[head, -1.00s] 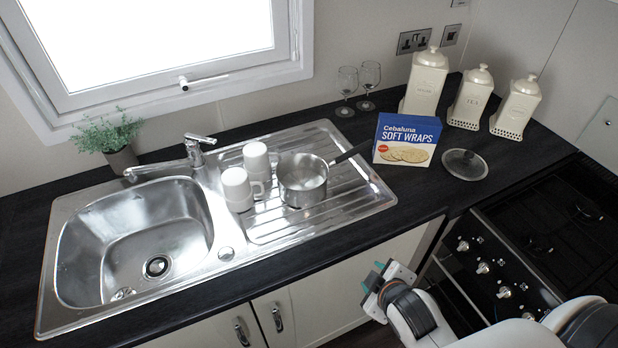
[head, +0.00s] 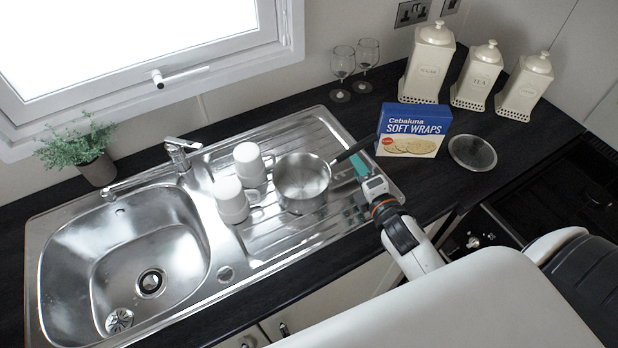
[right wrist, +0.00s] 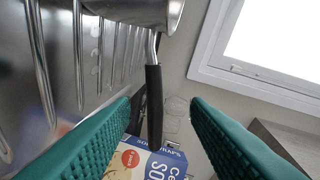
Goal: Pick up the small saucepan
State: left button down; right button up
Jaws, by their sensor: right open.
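The small saucepan (head: 302,180) is steel with a dark handle (head: 351,149). It stands on the drainer, its handle pointing up and right toward the wraps box. My right gripper (head: 353,180) is open and empty at the drainer's right side, just right of the pan and near its handle. In the right wrist view the black handle (right wrist: 154,105) shows between the two teal fingers, farther out, with gaps on both sides. Part of the pan's body (right wrist: 135,10) shows at the top there. My left gripper is not in view.
Two white mugs (head: 231,200) stand left of the pan. The blue wraps box (head: 412,132) stands just beyond the handle's end, with a round glass lid (head: 472,153) beside it. Two glasses (head: 342,70) and cream canisters (head: 429,65) stand behind. The sink (head: 120,250) is at left.

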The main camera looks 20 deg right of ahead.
aim_at(348, 156)
jog(key=shift+w+d+f, duration=0.1)
jog(key=shift+w+f, duration=0.05)
jog(key=shift+w, duration=0.45)
jog(key=shift+w+f, duration=0.15)
jog(key=shift+w, duration=0.4)
jog(key=shift+w+f+p, duration=0.2)
jog(key=shift+w+p, duration=0.6)
jog(key=shift+w, duration=0.35)
jog(key=shift+w+d+f+p, duration=0.1)
jog(key=shift+w+f+p, duration=0.1)
jog(key=shift+w, duration=0.35)
jog(key=shift+w+d+f+p, duration=0.1)
jog(key=shift+w+f, duration=0.05)
jog(key=shift+w, duration=0.35)
jog(key=shift+w+f, duration=0.1)
jog(key=shift+w, duration=0.2)
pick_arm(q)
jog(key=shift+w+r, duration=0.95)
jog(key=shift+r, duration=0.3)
pick_arm(e)
grip_shut()
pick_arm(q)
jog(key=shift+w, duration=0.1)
